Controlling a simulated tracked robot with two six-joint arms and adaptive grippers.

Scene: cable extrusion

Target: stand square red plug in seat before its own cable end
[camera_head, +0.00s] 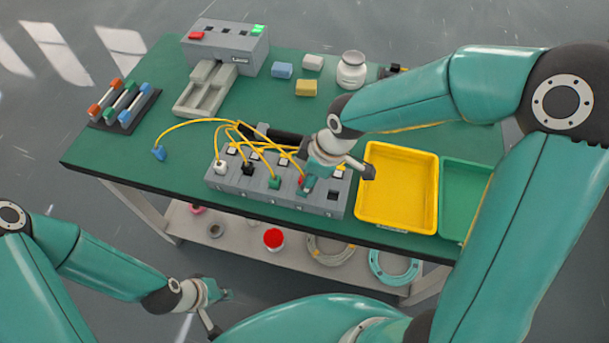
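The grey seat block (235,186) stands near the front edge of the green table. A red plug (301,180) shows at the block's right part, partly hidden by my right gripper; I cannot tell whether it is seated. Several yellow cables (190,123) arch from behind the block to its top. White (221,167), black (248,168) and green (275,182) plugs stand along its front row. My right gripper (336,182) is over the block's right end, its fingers apart, one beside the red plug. My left gripper (220,312) is open and empty, in front of the table.
A blue plug (158,153) lies left of the block on a cable end. A yellow tray (430,185) and a green tray (453,203) stand on the right. A grey machine (225,45), coloured blocks (306,88) and a white jar (351,71) are at the back.

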